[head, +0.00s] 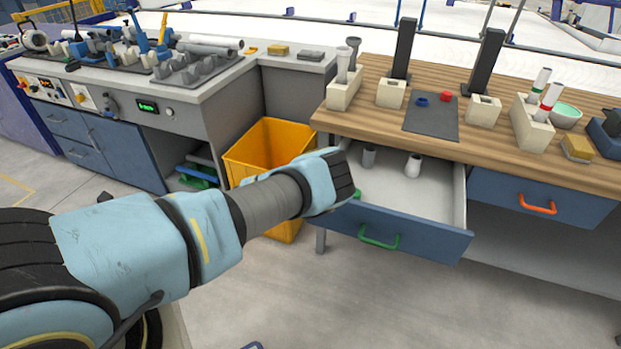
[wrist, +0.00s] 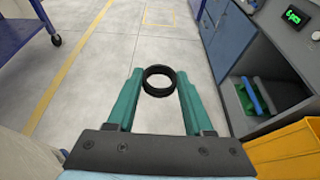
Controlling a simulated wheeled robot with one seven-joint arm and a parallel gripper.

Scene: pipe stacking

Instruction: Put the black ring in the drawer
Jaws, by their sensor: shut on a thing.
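The black ring (wrist: 159,81) is held between the two green fingertips of my gripper (wrist: 158,88) in the wrist view, with bare floor behind it. In the head view my arm hides the ring, and only a bit of a green finger of my gripper (head: 357,194) shows beside the wrist. The open drawer (head: 430,205) with a green handle is pulled out under the wooden bench. My wrist is over the drawer's left front corner.
A yellow bin (head: 262,140) stands left of the drawer, partly behind my arm. The wooden bench top (head: 375,75) carries several holder blocks, a dark mat (head: 431,125) with a blue and a red ring, and a bowl (head: 566,115). A second drawer (head: 490,190) with an orange handle is shut.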

